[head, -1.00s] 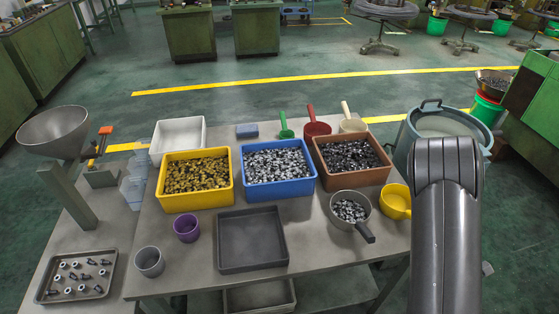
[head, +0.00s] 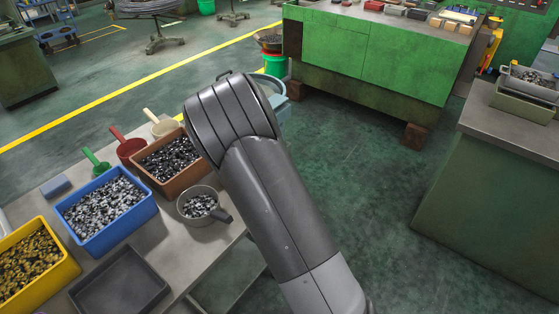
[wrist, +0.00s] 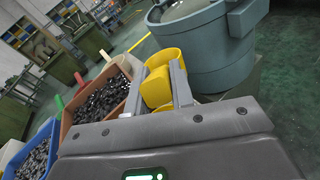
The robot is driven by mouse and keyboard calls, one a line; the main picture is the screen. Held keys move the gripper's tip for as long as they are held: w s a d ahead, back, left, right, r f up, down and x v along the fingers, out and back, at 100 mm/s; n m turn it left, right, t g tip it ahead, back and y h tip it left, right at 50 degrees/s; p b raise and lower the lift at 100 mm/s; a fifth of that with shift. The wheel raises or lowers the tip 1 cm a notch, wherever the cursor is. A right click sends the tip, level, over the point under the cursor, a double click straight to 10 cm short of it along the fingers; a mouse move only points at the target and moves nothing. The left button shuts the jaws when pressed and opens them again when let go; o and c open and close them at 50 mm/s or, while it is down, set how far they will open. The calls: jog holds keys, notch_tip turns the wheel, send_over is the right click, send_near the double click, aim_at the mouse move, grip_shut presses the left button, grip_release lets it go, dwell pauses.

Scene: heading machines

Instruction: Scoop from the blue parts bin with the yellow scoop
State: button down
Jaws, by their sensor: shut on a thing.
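The blue parts bin (head: 118,235), full of small silvery parts, stands on the table at the left of the head view. It also shows at the lower left of the wrist view (wrist: 53,153). The yellow scoop (wrist: 166,57) is in the wrist view, between and just beyond the fingers of my gripper (wrist: 158,98). My gripper is shut on the yellow scoop. In the head view my arm hides both the gripper and the scoop.
A brown bin (head: 150,178) of dark parts and a grey pan (head: 186,211) of parts stand by my arm. A yellow bin (head: 58,278) and an empty dark tray (head: 160,290) are at left. A blue-grey tub (wrist: 216,70) stands close beyond the gripper.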

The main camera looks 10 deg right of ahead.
jog(key=a+r+n+g+y, duration=0.2)
jog(key=a+r+n+y, duration=0.15)
jog(key=a, duration=0.95)
jog(key=s+a+n+g, duration=0.1)
jog(key=s+a, duration=0.4)
jog(key=a, duration=0.5)
jog(key=s+a+r+n+g, duration=0.1)
jog(key=s+a+g, duration=0.2)
jog(key=a, duration=0.7)
jog(key=s+a+r+n+g, duration=0.1)
jog(key=s+a, duration=0.6)
jog(key=a, duration=0.3)
jog(key=shift+s+r+g, duration=0.25)
jog(key=shift+s+g, duration=0.15)
jog(key=shift+a+r, duration=0.1)
jog(key=shift+a, duration=0.05)
jog(key=shift+w+a+f+g+h, duration=0.25)
jog(key=shift+f+g+h, duration=0.15)
jog(key=shift+f+h, duration=0.05)
jog(key=shift+r, duration=0.1)
